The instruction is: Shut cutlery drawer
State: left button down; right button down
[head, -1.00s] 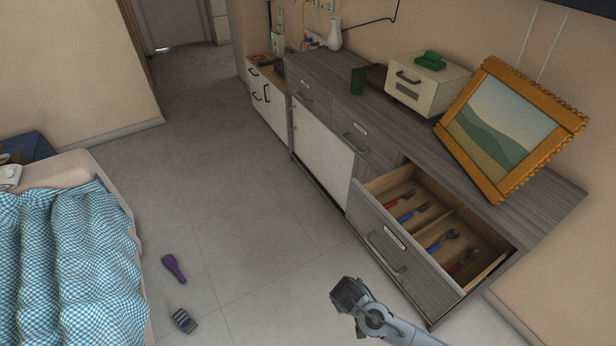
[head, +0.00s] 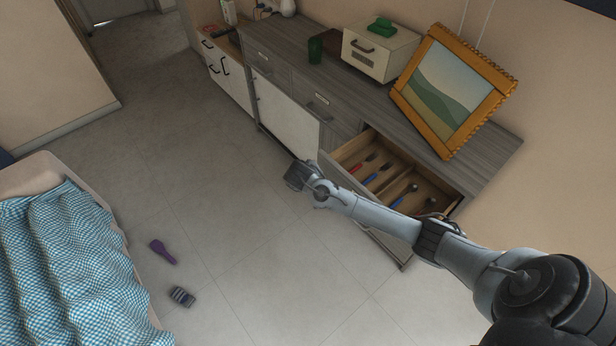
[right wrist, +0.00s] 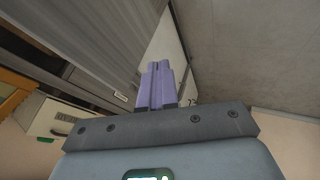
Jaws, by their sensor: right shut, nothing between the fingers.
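The cutlery drawer (head: 350,152) is pulled out of the grey wood cabinet. Red- and blue-handled forks and spoons (head: 378,176) lie in its compartments. My right arm crosses in front of the drawer and hides much of its front panel and handle. My right gripper (head: 296,177) is left of the drawer's near left corner, over the floor in front of the white cabinet door; contact cannot be told. In the right wrist view its purple fingers (right wrist: 157,85) are together and empty, with grey wood panels beyond. My left gripper is out of view.
On the cabinet top stand a framed landscape picture (head: 452,90), a cream box (head: 378,54) with a green object on it, and a green cup (head: 315,50). A purple item (head: 163,251) and a striped item (head: 182,297) lie on the floor near the checkered bed (head: 70,262).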

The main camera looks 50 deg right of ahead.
aim_at(322, 168)
jog(key=d+f+b, duration=0.2)
jog(key=d+f, duration=0.1)
jog(key=d, duration=0.3)
jog(key=shift+w+f, duration=0.25)
jog(key=shift+w, duration=0.2)
jog(key=shift+d, duration=0.1)
jog(key=shift+d, duration=0.15)
jog(key=shift+s+d+p, duration=0.1)
jog(key=shift+d+p, duration=0.2)
jog(key=shift+p, duration=0.05)
jog(key=s+d+p, duration=0.2)
jog(key=d, duration=1.6)
jog(key=shift+s+d, duration=0.2)
jog(key=shift+d, duration=0.15)
